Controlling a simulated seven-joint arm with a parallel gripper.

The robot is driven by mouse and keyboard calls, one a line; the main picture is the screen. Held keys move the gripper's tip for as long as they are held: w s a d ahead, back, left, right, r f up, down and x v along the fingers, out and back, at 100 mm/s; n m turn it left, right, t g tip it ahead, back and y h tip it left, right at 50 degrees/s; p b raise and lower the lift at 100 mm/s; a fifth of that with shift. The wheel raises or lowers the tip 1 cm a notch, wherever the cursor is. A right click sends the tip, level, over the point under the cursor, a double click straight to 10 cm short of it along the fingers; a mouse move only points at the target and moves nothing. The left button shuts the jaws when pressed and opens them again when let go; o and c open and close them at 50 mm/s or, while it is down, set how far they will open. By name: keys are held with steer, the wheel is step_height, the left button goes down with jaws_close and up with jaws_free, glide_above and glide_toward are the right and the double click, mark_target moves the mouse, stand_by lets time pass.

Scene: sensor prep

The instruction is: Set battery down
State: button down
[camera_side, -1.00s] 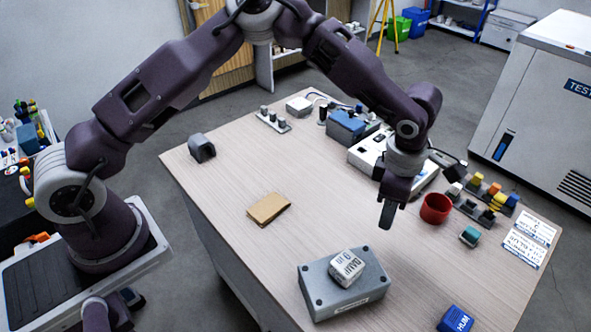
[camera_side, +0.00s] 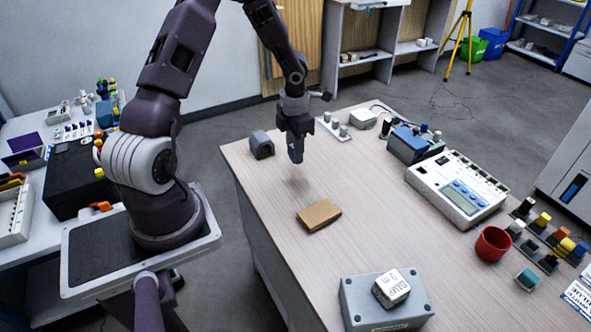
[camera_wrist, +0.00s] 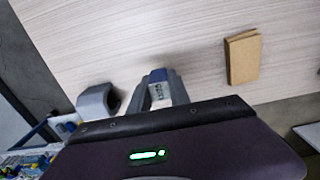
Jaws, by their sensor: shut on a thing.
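My gripper (camera_side: 296,150) hangs over the far left part of the wooden table, pointing down. It is shut on a small blue and grey battery (camera_wrist: 158,78), which shows between the two fingers in the wrist view.
A dark grey block (camera_side: 262,145) stands left of my gripper near the table edge. A brown cardboard box (camera_side: 318,215) lies in front. Bare tabletop (camera_side: 355,170) lies to the right.

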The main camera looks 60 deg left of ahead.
mark_target(295, 176)
step_height(295, 176, down, 5)
steer(key=shift+f, duration=0.2)
steer(key=c, duration=1.2)
jaws_free()
steer(key=shift+f, duration=0.1)
